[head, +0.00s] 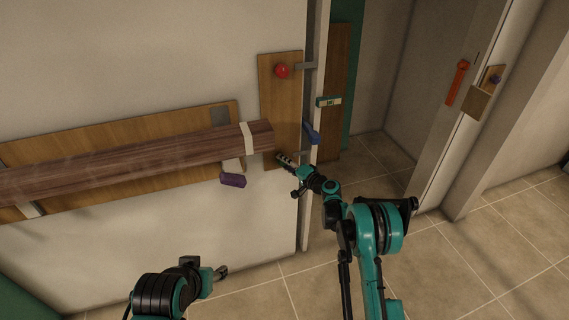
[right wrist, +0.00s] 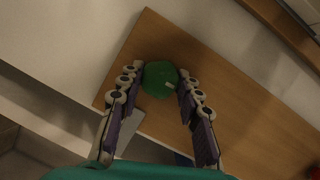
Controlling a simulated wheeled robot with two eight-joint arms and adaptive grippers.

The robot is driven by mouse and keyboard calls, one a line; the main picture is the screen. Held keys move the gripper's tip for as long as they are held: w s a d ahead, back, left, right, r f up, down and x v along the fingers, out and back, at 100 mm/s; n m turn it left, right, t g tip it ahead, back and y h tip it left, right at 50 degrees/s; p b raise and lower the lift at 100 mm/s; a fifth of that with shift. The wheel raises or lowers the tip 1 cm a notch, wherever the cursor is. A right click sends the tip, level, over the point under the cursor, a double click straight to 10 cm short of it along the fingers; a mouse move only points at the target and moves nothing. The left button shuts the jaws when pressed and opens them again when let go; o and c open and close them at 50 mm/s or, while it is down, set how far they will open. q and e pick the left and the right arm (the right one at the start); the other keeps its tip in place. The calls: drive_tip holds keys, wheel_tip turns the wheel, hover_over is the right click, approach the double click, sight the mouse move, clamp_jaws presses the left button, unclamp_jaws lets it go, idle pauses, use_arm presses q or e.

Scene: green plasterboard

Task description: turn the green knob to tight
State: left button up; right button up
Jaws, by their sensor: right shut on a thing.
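The green knob (right wrist: 160,80) is round with a small pale mark on its side and sits on a wooden board (right wrist: 215,100) in the right wrist view. My right gripper (right wrist: 161,86) has one finger on each side of it and is shut on it. In the head view my right gripper (head: 283,158) reaches the lower part of the upright wooden board (head: 268,95); I cannot make out the knob there. My left gripper (head: 221,272) is low in front of the wall, away from the board; its jaws are too small to read.
A long brown beam (head: 130,158) crosses the wall and ends close to my right gripper. A red knob (head: 281,71) sits higher on the board. A blue handle (head: 312,132) is just right of it, and a purple block (head: 233,180) lies below the beam. Tiled floor (head: 480,255) is clear at right.

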drive_tip(key=shift+f, duration=0.1)
idle(0.3)
drive_tip(key=shift+d, duration=0.1)
drive_tip(key=o, duration=1.2)
drive_tip(key=shift+c, duration=0.2)
drive_tip(key=shift+s, duration=0.1)
drive_tip(key=v, duration=1.2)
drive_tip(key=shift+d, duration=0.15)
